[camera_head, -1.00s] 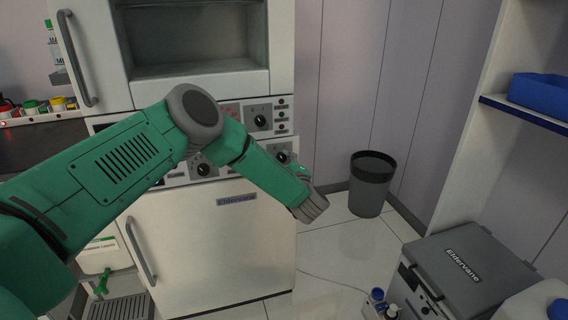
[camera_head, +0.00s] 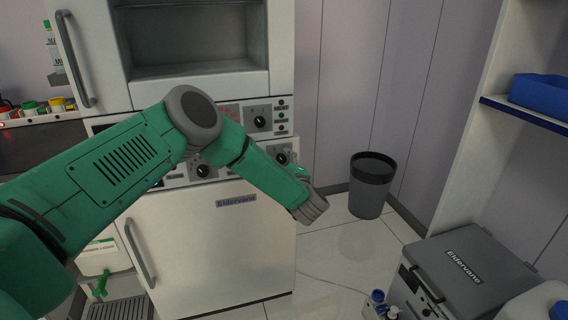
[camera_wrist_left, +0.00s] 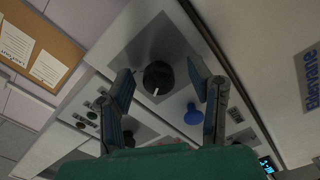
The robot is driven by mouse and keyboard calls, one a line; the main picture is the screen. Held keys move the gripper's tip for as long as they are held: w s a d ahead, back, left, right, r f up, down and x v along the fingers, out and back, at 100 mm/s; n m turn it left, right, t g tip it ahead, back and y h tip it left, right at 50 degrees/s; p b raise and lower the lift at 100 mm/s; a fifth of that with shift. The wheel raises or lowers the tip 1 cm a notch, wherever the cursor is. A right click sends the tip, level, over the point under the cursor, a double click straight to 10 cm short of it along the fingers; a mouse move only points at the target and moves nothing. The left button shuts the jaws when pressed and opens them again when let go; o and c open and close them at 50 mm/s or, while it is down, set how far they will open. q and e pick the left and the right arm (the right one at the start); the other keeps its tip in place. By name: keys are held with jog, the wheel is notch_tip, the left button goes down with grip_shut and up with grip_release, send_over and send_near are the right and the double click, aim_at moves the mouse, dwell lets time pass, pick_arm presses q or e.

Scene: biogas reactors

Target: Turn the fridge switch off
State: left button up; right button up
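The fridge (camera_head: 215,250) is a white cabinet with a lower door labelled Eldervane and a control panel above it. A round black switch knob (camera_head: 283,158) sits at the lower right of the panel, partly behind my left forearm. In the left wrist view a black knob (camera_wrist_left: 158,78) with a white mark shows on a grey plate, apparently the same one. My left gripper (camera_wrist_left: 160,82) is open, its two fingers on either side of this knob; I cannot tell if they touch it. In the head view its fingers are mostly hidden by the arm. My right gripper is not in view.
Another knob (camera_head: 260,120) is above, and one (camera_head: 205,170) is to the left. A blue button (camera_wrist_left: 193,115) is close to the right finger. A dark bin (camera_head: 371,186) stands right of the fridge. A grey box (camera_head: 470,270) is at the lower right.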

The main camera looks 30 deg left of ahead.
pick_arm(q)
jog(key=shift+s+d, duration=0.2)
jog(key=shift+d, duration=0.05)
jog(key=v, duration=1.1)
jog(key=shift+s, duration=0.15)
jog(key=shift+d, duration=0.1)
jog(key=shift+f, duration=0.1)
